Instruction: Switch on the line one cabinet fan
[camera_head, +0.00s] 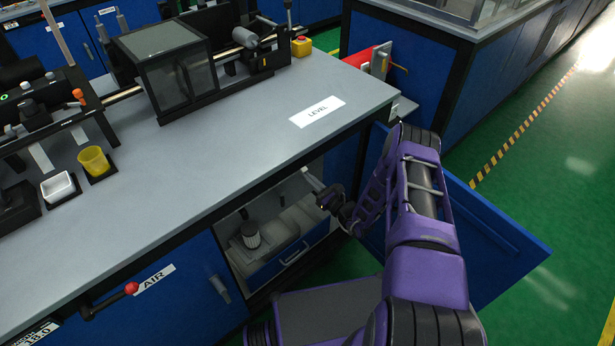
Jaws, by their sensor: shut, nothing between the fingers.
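The cabinet under the grey bench stands open, with its blue door (500,245) swung out to the right. My gripper (324,199) is at the right part of the cabinet opening, small and dark in this view. It is shut and empty. A pale bar-like piece (312,180) shows just beyond its tip; I cannot tell whether they touch. Inside the cabinet is a white ribbed cylinder with a dark top (251,236). I cannot make out a fan or its switch; the bench top hides the upper inside of the cabinet.
A blue drawer front with a pale handle (295,254) is low in the cabinet. A red-knobbed lever (131,288) beside an AIR label sticks out at the left. The bench top (230,145) carries a LEVEL label (317,111) and a yellow cup (94,161). Green floor is clear at right.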

